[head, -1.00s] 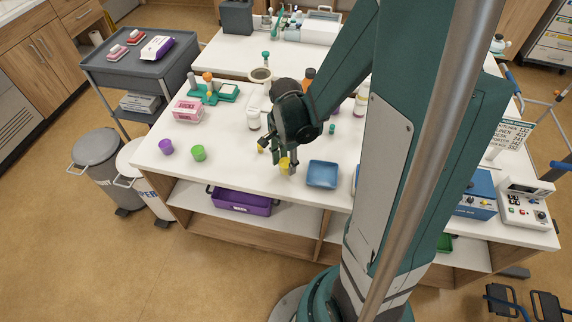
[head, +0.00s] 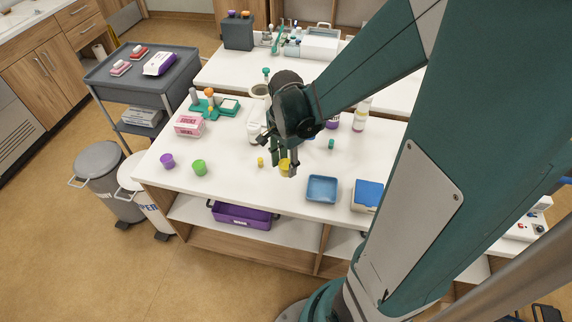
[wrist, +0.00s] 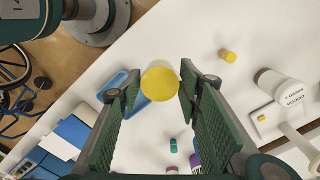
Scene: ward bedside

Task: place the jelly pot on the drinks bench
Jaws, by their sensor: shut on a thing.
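A small pot with a yellow lid (wrist: 159,86) sits between my fingertips in the wrist view. It also shows in the head view (head: 285,165), partly behind a finger. My gripper (head: 285,168) is shut on this yellow pot over the near part of the white bench (head: 235,182), left of a blue tray (head: 321,189). The pot seems slightly above the bench top; the exact gap cannot be told. A purple pot (head: 167,161) and a green pot (head: 199,167) stand to the left. No label shows which pot is the jelly or which bench is for drinks.
A small yellow piece (head: 261,161) lies left of my gripper. Bottles, a pink box (head: 189,125) and a teal rack stand farther back. A second white bench (head: 225,72) behind holds a white box. A grey trolley (head: 140,85) stands at left. The bench's front-left is fairly clear.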

